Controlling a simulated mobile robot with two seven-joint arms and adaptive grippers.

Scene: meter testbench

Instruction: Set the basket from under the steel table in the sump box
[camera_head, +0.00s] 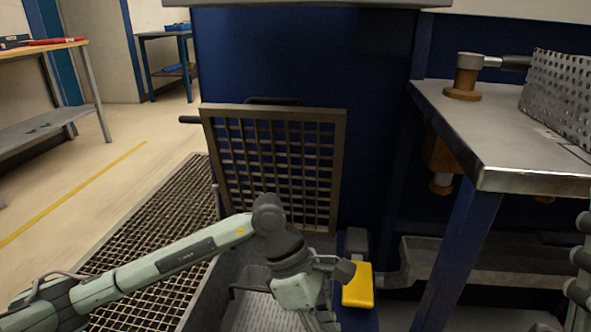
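The steel table (500,150) stands at the right, with blue legs. The sump box (208,285) is at the bottom centre, in the floor grating, with its barred lid (275,115) standing upright against the blue cabinet. A pale perforated surface with a dark bar handle, which looks like the basket (255,312), shows low inside the box; its lower part is cut off. My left arm reaches in from the left over the box. My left gripper (318,322) points down beside the perforated surface; its fingertips are cut off, so opening and contact are unclear. My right gripper is out of view.
A perforated metal piece (562,95) and a brass fitting (465,78) are on the steel table. A grey trough (490,262) lies under it. A yellow block (357,287) stands right of the box. Open floor (90,175) lies left.

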